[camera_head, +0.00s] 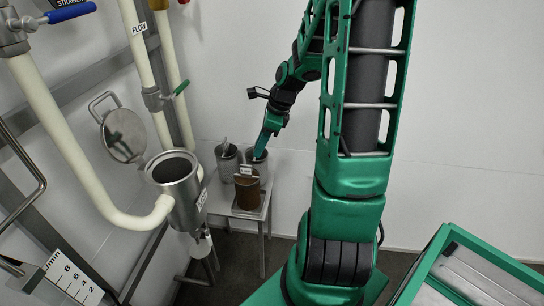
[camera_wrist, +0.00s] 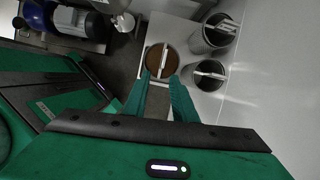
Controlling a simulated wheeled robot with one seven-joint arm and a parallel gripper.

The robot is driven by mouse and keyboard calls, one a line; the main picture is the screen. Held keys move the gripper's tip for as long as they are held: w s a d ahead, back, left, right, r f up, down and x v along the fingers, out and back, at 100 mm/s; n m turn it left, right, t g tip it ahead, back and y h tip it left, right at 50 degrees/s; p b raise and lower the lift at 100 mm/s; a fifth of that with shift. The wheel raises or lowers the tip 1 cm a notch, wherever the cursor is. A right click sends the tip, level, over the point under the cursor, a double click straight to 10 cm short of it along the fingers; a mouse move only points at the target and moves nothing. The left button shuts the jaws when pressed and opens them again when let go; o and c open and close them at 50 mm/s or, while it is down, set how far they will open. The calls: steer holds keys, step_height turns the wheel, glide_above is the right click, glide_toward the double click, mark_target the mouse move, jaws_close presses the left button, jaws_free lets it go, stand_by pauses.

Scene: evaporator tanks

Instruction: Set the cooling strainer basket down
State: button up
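A strainer basket with brown contents (camera_head: 247,192) stands upright on a small side table, with a pale bar handle across its top. It also shows in the wrist view (camera_wrist: 153,60). My gripper (camera_head: 260,156) is above the table at the baskets. In the wrist view my gripper's two green fingers (camera_wrist: 162,76) are apart, with the end of the brown basket's handle between their tips in the picture. I see no contact with the handle, and the exact height gap cannot be told. Nothing is held.
Two grey baskets with handles stand behind the brown one: a left one (camera_head: 227,163) and a right one (camera_head: 251,155). An open strainer housing (camera_head: 174,177) with its lid swung up (camera_head: 124,135) and pale pipes are at left. The side table (camera_head: 239,212) is narrow.

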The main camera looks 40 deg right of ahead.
steer(key=s+a+r+n+g, duration=0.1)
steer(key=s+a+r+n, duration=0.1)
steer(key=s+n, duration=0.5)
steer(key=s+a+r+n+g+h, duration=0.1)
steer(key=s+a+r+n, duration=0.1)
steer(key=s+r+n, duration=0.3)
steer(key=s+a+r+n+g+h, duration=0.1)
steer(key=s+a+r+n, duration=0.1)
steer(key=s+n, duration=0.7)
steer(key=s+r, duration=0.1)
steer(key=s, duration=0.2)
steer(key=shift+a+r, duration=0.25)
